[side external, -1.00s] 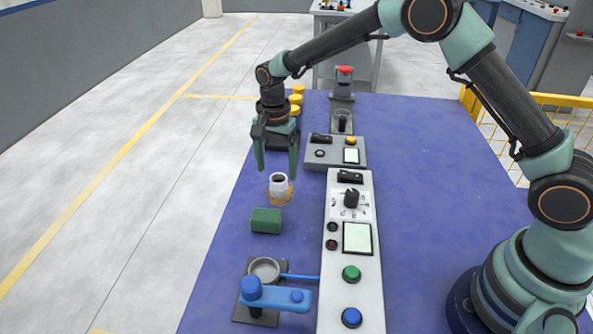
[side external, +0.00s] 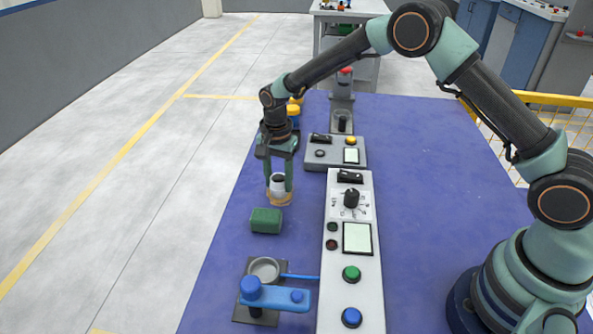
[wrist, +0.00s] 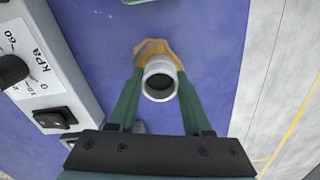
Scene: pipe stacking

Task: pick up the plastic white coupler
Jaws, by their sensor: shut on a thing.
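The white coupler (side external: 278,184) stands upright on a tan, wood-coloured base piece (side external: 279,198) near the left side of the blue table. My gripper (side external: 279,186) is lowered over it, with one green finger on each side, shut on the coupler. In the wrist view the coupler (wrist: 160,79) shows its dark round opening between the two fingertips, with the tan piece (wrist: 152,47) beyond it. The fingers hide parts of the coupler's sides.
A green block (side external: 266,220) lies just in front of the coupler. A blue-handled fixture (side external: 275,296) with a grey cup stands nearer. A control panel (side external: 350,255) with knob and buttons lies to the right, and yellow-topped items (side external: 293,111) stand behind my gripper.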

